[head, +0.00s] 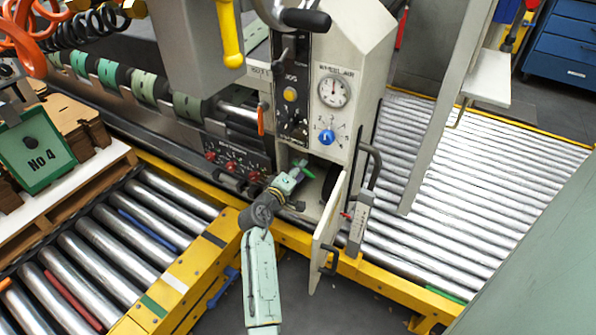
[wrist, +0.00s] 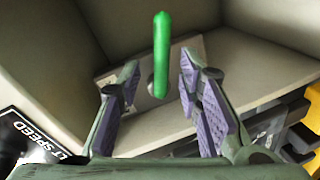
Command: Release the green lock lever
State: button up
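The green lock lever (wrist: 161,55) stands upright on a metal plate inside a beige compartment in the wrist view. In the head view the green lever (head: 303,169) shows at the opening of the machine's cabinet, just beyond my gripper (head: 296,176). In the wrist view my gripper (wrist: 162,97) is open, with a purple-padded finger on each side of the lever's lower end. The lever appears between the fingertips or just beyond them; contact is not visible. The cabinet door (head: 330,232) hangs open to the right of my arm.
A gauge (head: 334,91) and blue knob (head: 326,137) sit on the panel above the compartment. Red knobs (head: 230,166) are left of it. A roller conveyor (head: 480,190) lies right, and another conveyor (head: 130,240) left. Compartment walls closely surround the gripper.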

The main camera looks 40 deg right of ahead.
jog(key=v, duration=1.2)
dwell(0.4)
